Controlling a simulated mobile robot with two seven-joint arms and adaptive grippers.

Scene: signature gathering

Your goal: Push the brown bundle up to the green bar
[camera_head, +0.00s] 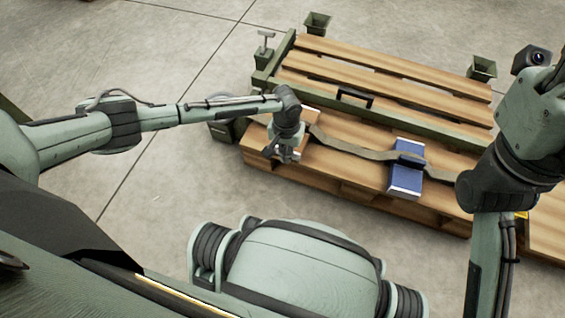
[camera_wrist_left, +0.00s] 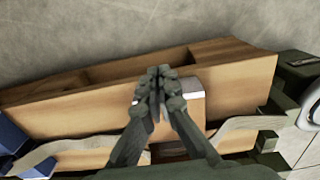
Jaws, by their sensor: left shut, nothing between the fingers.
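The brown bundle (camera_head: 312,114) lies on the near pallet board, mostly hidden behind my left gripper in the head view. In the left wrist view the bundle (camera_wrist_left: 192,108) shows with a pale end edge, partly covered by the fingers. My left gripper (camera_head: 289,155) is shut and empty, pointing down at the bundle's near end. Its closed fingertips (camera_wrist_left: 158,74) are by that pale edge; I cannot tell whether they touch it. The green bar (camera_head: 385,118) runs lengthwise across the pallet, beyond the bundle. My right gripper is out of view.
A blue bundle (camera_head: 406,176) lies farther right under a greenish strap (camera_head: 350,147) that runs along the board. A black handle (camera_head: 355,95) stands beyond the bar. Green bins (camera_head: 317,24) stand around the pallet (camera_head: 385,68). The floor in front is clear.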

